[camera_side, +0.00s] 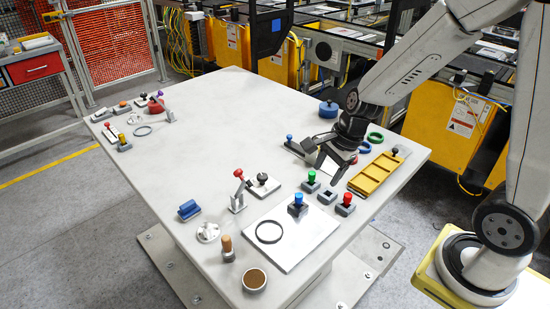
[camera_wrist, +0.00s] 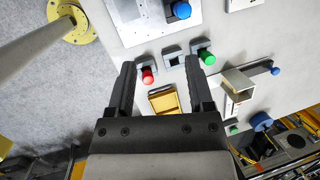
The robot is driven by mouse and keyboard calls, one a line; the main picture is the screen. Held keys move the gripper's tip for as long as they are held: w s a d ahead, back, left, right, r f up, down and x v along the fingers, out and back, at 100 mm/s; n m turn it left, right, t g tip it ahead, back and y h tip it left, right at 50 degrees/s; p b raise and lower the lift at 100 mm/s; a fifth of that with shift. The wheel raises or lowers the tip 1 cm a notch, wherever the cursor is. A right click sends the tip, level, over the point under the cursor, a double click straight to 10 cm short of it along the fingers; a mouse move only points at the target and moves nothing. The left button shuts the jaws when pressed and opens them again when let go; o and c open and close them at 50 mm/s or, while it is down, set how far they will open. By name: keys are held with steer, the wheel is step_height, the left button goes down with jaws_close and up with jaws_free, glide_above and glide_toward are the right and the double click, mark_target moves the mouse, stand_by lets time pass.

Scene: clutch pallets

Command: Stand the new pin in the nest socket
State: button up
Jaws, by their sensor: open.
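My gripper (camera_side: 331,171) is open and empty above the table, over the area of the small grey socket blocks. It also shows in the wrist view (camera_wrist: 161,65), with the fingers spread. An empty grey square socket (camera_side: 327,197) lies between a green-headed pin (camera_side: 311,176) and a red-headed pin (camera_side: 347,197), each standing in a grey block. The wrist view shows the empty socket (camera_wrist: 172,52), the red pin (camera_wrist: 148,76) and the green pin (camera_wrist: 208,58). A blue-headed pin (camera_side: 298,198) stands in a block by the white plate. I cannot tell which pin is the new one.
A yellow compartmented tray (camera_side: 374,175) lies right of the sockets. Green and blue rings (camera_side: 375,138) lie behind it. A white plate (camera_side: 310,238) bears a black ring. A red-knobbed lever (camera_side: 239,190) stands to the left. The table's middle is clear.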

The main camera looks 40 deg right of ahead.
steer(key=s+n, duration=0.2)
steer(key=n, duration=0.4)
steer(key=s+a+n+h, duration=0.1)
steer(key=n, duration=0.6)
steer(key=s+n+h, duration=0.1)
steer(key=s+n, duration=0.1)
steer(key=n, duration=0.4)
steer(key=shift+s+a+f, duration=0.1)
steer(key=shift+s+a, duration=0.25)
